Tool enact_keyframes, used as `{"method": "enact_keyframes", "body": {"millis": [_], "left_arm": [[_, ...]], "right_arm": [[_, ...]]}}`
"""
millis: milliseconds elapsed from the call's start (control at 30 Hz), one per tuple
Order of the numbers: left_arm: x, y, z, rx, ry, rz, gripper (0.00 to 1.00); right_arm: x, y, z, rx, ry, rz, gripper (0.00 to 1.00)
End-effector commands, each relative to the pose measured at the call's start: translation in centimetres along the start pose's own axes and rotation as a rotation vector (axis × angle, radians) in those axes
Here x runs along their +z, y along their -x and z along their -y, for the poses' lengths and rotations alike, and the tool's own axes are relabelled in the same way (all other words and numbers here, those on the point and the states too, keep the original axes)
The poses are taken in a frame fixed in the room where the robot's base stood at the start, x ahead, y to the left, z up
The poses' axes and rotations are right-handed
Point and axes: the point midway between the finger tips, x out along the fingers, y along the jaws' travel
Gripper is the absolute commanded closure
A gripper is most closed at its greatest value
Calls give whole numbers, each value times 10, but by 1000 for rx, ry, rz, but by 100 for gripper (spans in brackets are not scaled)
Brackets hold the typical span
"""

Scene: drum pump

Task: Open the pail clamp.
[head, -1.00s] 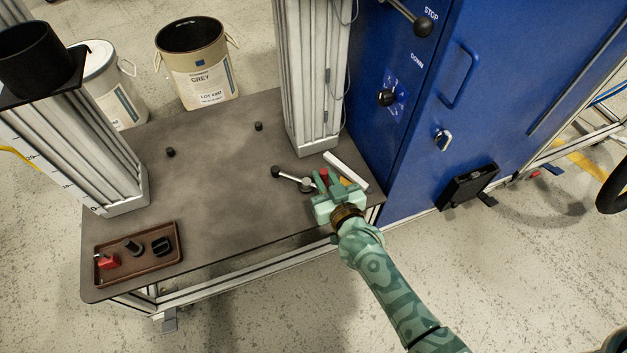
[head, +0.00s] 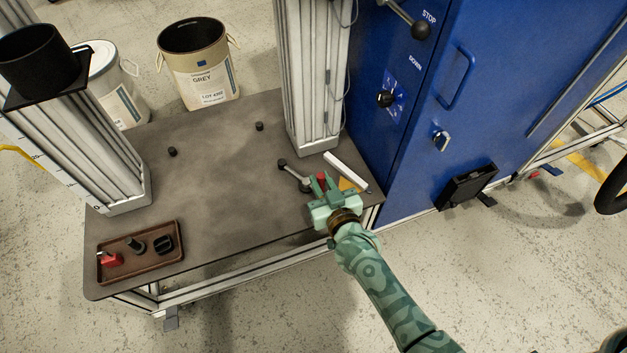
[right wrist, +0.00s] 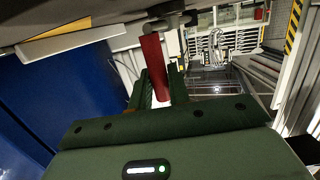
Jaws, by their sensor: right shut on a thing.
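The pail clamp (head: 292,174) is on the right part of the dark table top, in front of the right column. It has a metal arm with a black tip pointing up and left, and a red handle (head: 322,179). My right gripper (head: 321,186) is shut on the red handle. In the right wrist view the red handle (right wrist: 155,65) stands between the green fingers (right wrist: 160,90), tilted slightly. Its upper end meets a dark bracket (right wrist: 170,18). My fingers hide part of the handle and the clamp's base. My left gripper is not in view.
A white bar (head: 345,170) and a yellow piece (head: 348,185) lie beside the gripper. The blue cabinet (head: 440,110) stands close on the right. A brown tray (head: 172,262) with small parts lies front left.

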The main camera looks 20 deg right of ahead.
Motion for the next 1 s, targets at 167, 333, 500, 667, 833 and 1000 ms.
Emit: {"method": "enact_keyframes", "body": {"millis": [167, 333, 500, 667, 833, 1000], "left_arm": [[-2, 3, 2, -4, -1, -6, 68], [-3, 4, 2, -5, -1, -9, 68], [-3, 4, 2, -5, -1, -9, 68], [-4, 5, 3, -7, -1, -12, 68], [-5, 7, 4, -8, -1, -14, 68], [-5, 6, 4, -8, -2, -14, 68]], "right_arm": [[-2, 1, 8, -4, -2, -2, 93], [-1, 3, 11, -4, 0, -2, 93], [-1, 3, 10, -3, 0, -2, 93], [-1, 3, 12, -3, -1, -2, 93], [-1, 4, 16, -3, -1, -3, 93], [-1, 4, 16, -3, -1, -3, 93]]}}
